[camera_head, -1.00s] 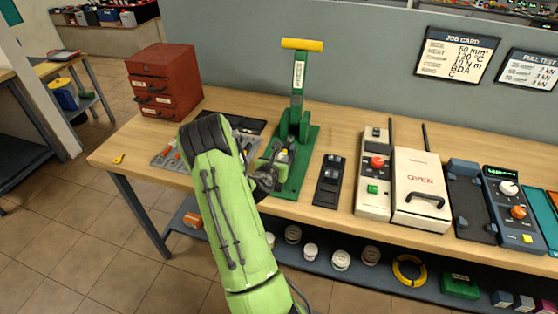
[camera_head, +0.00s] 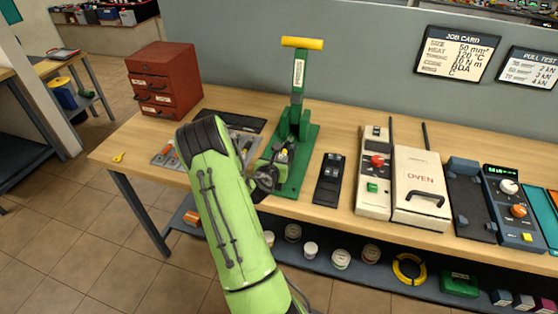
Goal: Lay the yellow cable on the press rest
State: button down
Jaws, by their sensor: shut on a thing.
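The green press (camera_head: 299,92) stands upright on the bench, with a yellow bar handle on top and a green base plate (camera_head: 296,180). My gripper (camera_head: 279,161) is low at the front left of the press, partly hidden by my green arm. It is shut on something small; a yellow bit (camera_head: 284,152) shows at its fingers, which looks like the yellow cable. Most of the cable and the press rest are hidden or too small to make out. I cannot tell whether the cable touches the rest.
A red drawer cabinet (camera_head: 164,81) stands at the back left, with a tool tray (camera_head: 160,161) in front. A dark block strip (camera_head: 329,180) and the cream oven (camera_head: 419,185) are right of the press. A yellow coil (camera_head: 409,269) lies on the lower shelf.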

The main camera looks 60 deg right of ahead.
jog(key=shift+f, duration=0.1)
jog(key=c, duration=0.8)
grip_release()
jog(key=shift+c, duration=0.2)
jog(key=b+v, duration=1.1)
jog(key=v, duration=0.4)
jog(key=shift+a+b, duration=0.35)
